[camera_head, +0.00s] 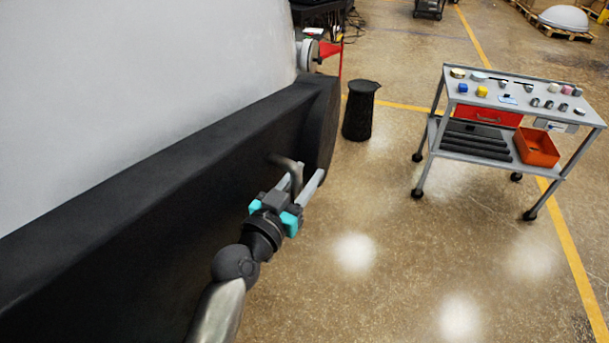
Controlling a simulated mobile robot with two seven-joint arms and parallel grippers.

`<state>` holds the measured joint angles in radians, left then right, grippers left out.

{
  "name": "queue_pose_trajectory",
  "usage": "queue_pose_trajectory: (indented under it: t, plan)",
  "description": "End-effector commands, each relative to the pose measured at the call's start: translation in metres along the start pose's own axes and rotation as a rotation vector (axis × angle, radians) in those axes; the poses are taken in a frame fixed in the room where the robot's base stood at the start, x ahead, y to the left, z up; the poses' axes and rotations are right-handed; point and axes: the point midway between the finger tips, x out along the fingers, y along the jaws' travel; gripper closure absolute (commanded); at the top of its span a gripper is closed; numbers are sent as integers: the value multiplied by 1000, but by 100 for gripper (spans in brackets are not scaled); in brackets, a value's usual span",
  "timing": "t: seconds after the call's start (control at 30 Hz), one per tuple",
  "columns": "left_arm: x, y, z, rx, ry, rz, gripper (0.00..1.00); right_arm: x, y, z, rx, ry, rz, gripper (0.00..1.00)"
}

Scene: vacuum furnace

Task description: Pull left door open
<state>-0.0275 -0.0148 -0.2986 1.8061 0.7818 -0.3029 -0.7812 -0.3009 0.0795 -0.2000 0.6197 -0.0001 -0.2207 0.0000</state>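The furnace door fills the left side, with a large pale grey face (130,90) and a broad black rim and side (120,240). A bent metal handle (286,162) sticks out from the black side, near its far end. My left gripper (301,183), with teal parts at its base, reaches up to the handle. Its two grey fingers are apart, one on each side of the handle's end, with a gap seemingly left between them. Whether a finger touches the handle cannot be told. My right gripper is not in view.
A grey wheeled cart (466,148) with small items on top and an orange bin (536,148) below stands at the right. A black bin (360,110) stands beyond the door's far end. The floor between door and cart is clear.

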Motion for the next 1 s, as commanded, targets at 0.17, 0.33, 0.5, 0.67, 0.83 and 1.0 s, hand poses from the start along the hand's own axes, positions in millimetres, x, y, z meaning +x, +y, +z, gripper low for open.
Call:
queue_pose_trajectory:
  t: [0.17, 0.33, 0.5, 0.67, 0.83, 1.0]
  plan:
    - [0, 0, 0, 0, 0, 0, 82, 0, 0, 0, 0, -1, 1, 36]
    - [0, 0, 0, 0, -1, 0, 100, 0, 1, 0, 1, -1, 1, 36]
    - [0, 0, 0, 0, -1, 0, 100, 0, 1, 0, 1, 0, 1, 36]
    - [0, 0, 0, 0, -1, 0, 100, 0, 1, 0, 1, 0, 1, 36]
    - [0, 0, 0, 1, -1, 0, 100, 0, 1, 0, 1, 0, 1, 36]
    - [0, 0, 0, 1, -1, -1, 100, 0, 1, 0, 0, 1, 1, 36]
